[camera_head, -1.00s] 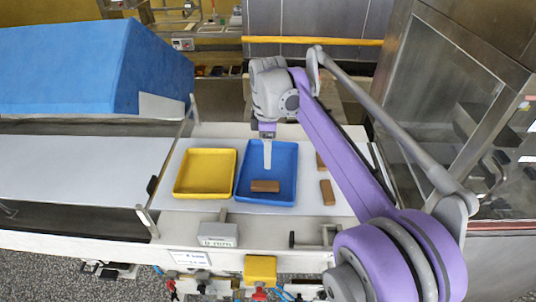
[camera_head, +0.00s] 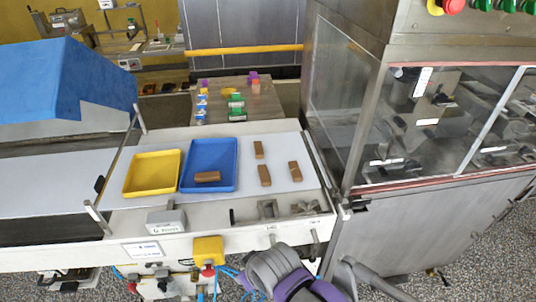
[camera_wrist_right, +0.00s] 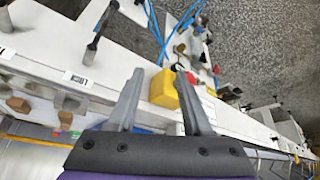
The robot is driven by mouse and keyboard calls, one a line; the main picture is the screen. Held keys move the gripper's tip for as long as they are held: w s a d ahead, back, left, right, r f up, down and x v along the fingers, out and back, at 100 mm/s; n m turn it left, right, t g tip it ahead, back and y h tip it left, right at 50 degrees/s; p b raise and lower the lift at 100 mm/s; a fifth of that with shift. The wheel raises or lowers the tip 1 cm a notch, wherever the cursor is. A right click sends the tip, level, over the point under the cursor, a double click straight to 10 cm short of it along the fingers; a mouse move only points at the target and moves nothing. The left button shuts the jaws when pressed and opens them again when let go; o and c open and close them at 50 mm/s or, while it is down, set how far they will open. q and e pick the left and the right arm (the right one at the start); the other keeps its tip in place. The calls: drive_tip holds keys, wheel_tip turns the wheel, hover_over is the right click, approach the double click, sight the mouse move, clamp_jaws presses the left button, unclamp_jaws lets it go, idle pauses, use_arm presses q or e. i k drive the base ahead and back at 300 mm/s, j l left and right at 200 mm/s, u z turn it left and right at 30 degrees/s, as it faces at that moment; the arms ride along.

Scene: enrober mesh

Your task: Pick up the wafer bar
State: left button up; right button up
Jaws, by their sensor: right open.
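Brown wafer bars are in the head view. One wafer bar (camera_head: 207,177) lies in the blue tray (camera_head: 233,150), near its front edge. Three more lie on the white surface right of that tray: a rear bar (camera_head: 258,150), a front bar (camera_head: 264,175) and a right bar (camera_head: 295,171). My right arm (camera_head: 285,275) is at the bottom of the head view, away from the bars. My right gripper (camera_wrist_right: 158,78) shows in the right wrist view with its fingers apart and nothing between them. My left gripper is not in view.
A yellow tray (camera_head: 152,173) stands empty left of the blue one. A grey box (camera_head: 166,221) and a yellow box (camera_head: 208,250) are at the front edge. A steel machine (camera_head: 420,220) with glass panels stands on the right. A blue cover (camera_head: 65,80) is at the left.

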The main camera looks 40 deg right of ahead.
sight(259, 153)
drive_tip(key=j+z, duration=0.1)
drive_tip(key=z, duration=0.3)
drive_tip(key=i+j+z, duration=0.1)
drive_tip(key=z, duration=0.25)
drive_tip(key=j+z, duration=0.15)
drive_tip(key=z, duration=0.25)
drive_tip(key=j+z, duration=0.15)
drive_tip(key=z, duration=0.2)
drive_tip(key=k+j+u, duration=0.1)
drive_tip(key=u, duration=0.35)
drive_tip(key=k+j+u, duration=0.1)
drive_tip(key=j+u, duration=0.2)
drive_tip(key=u, duration=0.2)
drive_tip(key=i+l, duration=0.4)
drive_tip(key=l, duration=0.1)
